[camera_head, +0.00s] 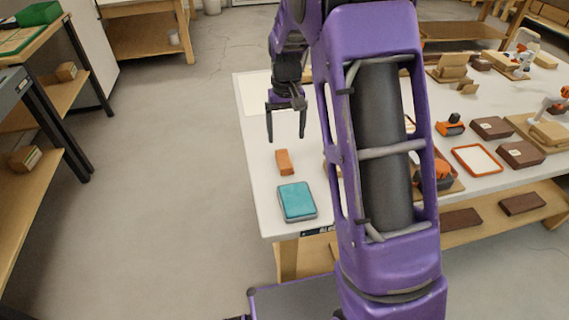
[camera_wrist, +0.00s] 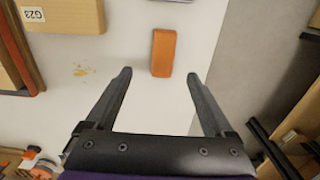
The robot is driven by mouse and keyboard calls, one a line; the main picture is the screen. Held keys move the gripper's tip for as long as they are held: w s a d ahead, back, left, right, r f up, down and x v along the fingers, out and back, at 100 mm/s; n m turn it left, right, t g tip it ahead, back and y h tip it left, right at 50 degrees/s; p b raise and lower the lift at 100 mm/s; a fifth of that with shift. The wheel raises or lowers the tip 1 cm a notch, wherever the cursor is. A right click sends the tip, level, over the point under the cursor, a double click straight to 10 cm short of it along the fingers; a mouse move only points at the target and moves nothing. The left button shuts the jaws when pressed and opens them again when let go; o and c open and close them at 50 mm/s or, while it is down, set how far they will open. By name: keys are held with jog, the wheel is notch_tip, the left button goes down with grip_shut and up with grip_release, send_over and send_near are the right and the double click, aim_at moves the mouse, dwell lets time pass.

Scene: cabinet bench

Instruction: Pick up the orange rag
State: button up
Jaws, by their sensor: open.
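An orange block-shaped thing, which looks to be the orange rag (camera_head: 284,162), lies on the white table (camera_head: 262,205) near its left edge. In the wrist view the orange rag (camera_wrist: 163,53) lies between the lines of the two fingers, beyond their tips. My gripper (camera_head: 286,138) points down behind the rag in the head view and is open and empty. Its two dark fingers also show in the wrist view (camera_wrist: 160,76), spread wide apart. They appear not to touch the rag.
A teal-topped case (camera_head: 297,201) lies just in front of the rag. Brown boxes (camera_head: 520,154), an orange-framed tray (camera_head: 477,160) and tools crowd the table's right side. My arm hides the middle of the table. A wooden box (camera_wrist: 65,16) shows at the wrist view's upper left.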

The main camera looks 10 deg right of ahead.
aim_at(284, 158)
notch_tip(284, 158, down, 3)
jog(key=f, duration=0.1)
jog(key=f+b, duration=0.1)
jog(key=f, duration=0.3)
jog(key=shift+s+a+f, duration=0.1)
jog(key=shift+a, duration=0.2)
grip_shut()
notch_tip(284, 158, up, 10)
jog(key=p, duration=0.1)
dwell(0.6)
